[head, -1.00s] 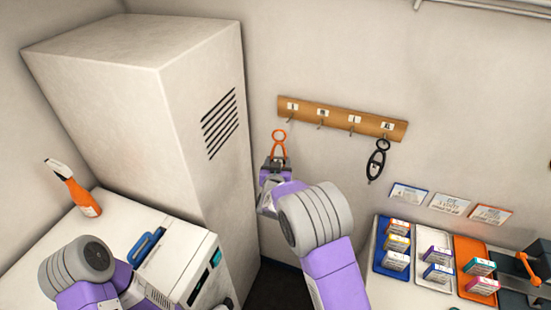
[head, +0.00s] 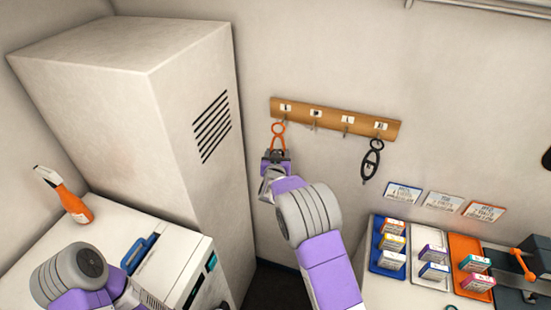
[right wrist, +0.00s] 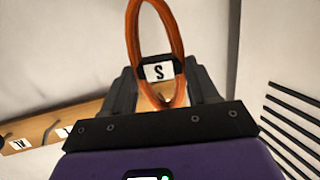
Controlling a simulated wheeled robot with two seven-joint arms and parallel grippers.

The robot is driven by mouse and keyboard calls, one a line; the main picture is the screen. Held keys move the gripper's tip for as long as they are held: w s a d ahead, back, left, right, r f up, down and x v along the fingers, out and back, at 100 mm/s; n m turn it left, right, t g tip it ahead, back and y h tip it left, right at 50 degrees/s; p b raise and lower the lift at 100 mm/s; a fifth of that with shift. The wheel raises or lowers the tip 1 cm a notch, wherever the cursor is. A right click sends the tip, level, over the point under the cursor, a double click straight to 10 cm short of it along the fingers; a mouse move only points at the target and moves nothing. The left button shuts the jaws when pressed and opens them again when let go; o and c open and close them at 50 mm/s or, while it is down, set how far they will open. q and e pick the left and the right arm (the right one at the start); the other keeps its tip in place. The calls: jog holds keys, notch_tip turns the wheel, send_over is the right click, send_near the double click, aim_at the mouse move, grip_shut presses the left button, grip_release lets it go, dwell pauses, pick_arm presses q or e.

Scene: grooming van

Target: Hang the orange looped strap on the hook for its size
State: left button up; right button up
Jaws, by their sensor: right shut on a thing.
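The orange looped strap (head: 278,134) is upright in the grip of my right gripper (head: 276,158), its loop sticking up above the fingers. In the right wrist view the strap (right wrist: 133,40) rises as a tall loop between the fingers of the gripper (right wrist: 165,90), and a label with the letter S (right wrist: 158,72) shows through the loop. The wooden hook rack (head: 332,120) is on the wall. The strap's top is just below its leftmost hook (head: 286,119); I cannot tell whether they touch. My left arm shows at the lower left, its gripper out of sight.
A black looped strap (head: 371,160) hangs on the rightmost hook; the middle hooks are bare. A tall pale cabinet (head: 140,110) stands left of the rack. Trays with small boxes (head: 396,242) are at the lower right.

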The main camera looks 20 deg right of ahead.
jog(key=shift+w+d, duration=0.4)
jog(key=shift+w, duration=0.2)
jog(key=shift+w+d, duration=0.35)
jog(key=shift+w, duration=0.2)
jog(key=shift+w+d+f+b, duration=0.4)
jog(key=shift+w+f+b, duration=0.2)
jog(key=shift+f+b, duration=0.05)
jog(key=o, duration=1.2)
jog(key=shift+s, duration=0.15)
